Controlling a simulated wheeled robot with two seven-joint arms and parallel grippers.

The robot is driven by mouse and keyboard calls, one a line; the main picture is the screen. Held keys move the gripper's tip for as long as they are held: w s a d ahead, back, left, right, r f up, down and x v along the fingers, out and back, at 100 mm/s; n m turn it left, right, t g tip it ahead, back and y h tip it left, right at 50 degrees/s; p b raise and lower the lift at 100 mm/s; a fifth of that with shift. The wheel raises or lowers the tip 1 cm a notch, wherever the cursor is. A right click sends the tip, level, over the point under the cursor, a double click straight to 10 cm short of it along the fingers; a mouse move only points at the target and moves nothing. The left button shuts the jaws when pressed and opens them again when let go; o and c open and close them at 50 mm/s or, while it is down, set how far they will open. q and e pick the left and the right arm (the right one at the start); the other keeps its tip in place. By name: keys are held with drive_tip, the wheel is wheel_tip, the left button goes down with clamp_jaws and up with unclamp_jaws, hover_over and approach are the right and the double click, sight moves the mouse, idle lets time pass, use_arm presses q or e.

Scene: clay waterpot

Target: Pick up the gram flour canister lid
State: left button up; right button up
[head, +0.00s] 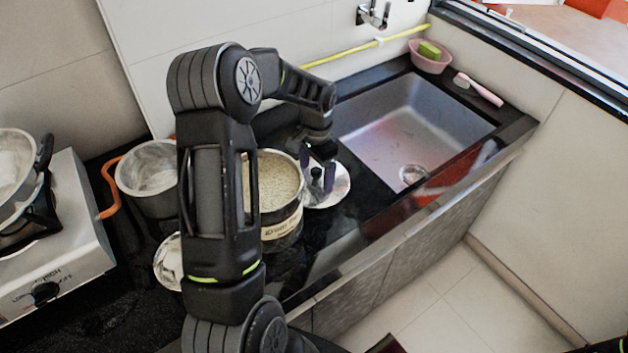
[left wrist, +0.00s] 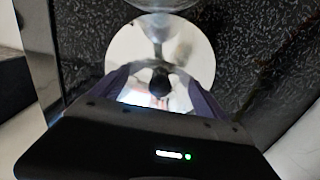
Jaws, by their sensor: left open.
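A shiny round metal lid (head: 340,190) with a black knob lies on the dark counter, just right of the open canister (head: 283,224), which holds pale flour and has a printed label. The lid also shows in the left wrist view (left wrist: 190,45), with its knob (left wrist: 160,76) between the fingers. My left gripper (head: 319,172) is open and low over this lid. It also shows in the left wrist view (left wrist: 162,88), with one finger on each side of the knob. Contact with the knob cannot be told. My right gripper is not in view.
A stove (head: 55,245) stands at far left. The sink (head: 410,125) lies right of the lid. A pink soap bowl (head: 430,60) sits behind the sink.

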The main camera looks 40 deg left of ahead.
use_arm(q)
drive_tip(key=shift+s+d+f, duration=0.1)
drive_tip(key=shift+s, duration=0.05)
clamp_jaws()
idle(0.6)
